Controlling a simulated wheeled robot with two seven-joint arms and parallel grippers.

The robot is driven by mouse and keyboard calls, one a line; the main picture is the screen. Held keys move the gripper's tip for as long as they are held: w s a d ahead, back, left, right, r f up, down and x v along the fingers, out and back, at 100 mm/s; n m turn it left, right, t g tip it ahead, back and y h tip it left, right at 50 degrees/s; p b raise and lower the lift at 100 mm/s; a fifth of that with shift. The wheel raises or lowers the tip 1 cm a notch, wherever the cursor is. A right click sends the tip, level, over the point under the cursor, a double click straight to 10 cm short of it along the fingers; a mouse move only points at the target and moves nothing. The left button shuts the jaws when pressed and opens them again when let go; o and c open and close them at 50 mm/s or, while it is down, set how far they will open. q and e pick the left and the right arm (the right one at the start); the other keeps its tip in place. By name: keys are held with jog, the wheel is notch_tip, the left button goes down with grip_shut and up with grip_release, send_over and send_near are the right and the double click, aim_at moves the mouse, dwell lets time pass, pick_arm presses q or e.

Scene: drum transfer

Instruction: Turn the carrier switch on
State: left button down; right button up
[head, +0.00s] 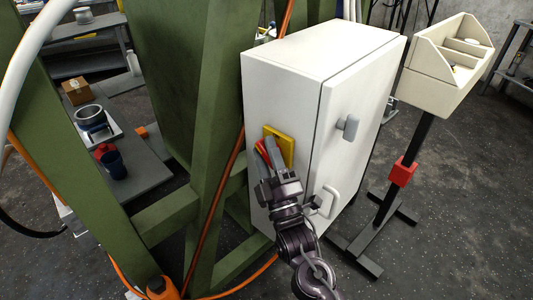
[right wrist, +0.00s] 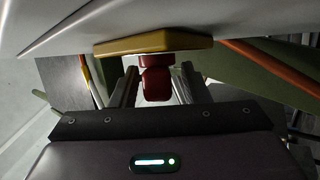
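The carrier switch is a red handle (head: 263,150) on a yellow plate (head: 281,143), mounted on the side of a white cabinet (head: 283,85). In the right wrist view the red handle (right wrist: 157,83) sits below the yellow plate (right wrist: 152,44), between my two fingers. My right gripper (head: 268,165) is at the switch in the head view. In the right wrist view its fingers (right wrist: 155,88) stand apart on either side of the handle, with gaps visible. My left gripper is not in view.
Green steel beams (head: 207,120) stand left of the cabinet, with an orange cable (head: 210,210) along them. A grey cabinet latch (head: 347,127) and a stand with a beige bin (head: 445,65) are to the right. Dark floor (head: 450,190) is open there.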

aim_at(270, 164)
jog(key=v, duration=0.7)
jog(key=shift+s+d+f+b, duration=0.15)
jog(key=shift+s+f+b, duration=0.1)
jog(key=shift+b, duration=0.1)
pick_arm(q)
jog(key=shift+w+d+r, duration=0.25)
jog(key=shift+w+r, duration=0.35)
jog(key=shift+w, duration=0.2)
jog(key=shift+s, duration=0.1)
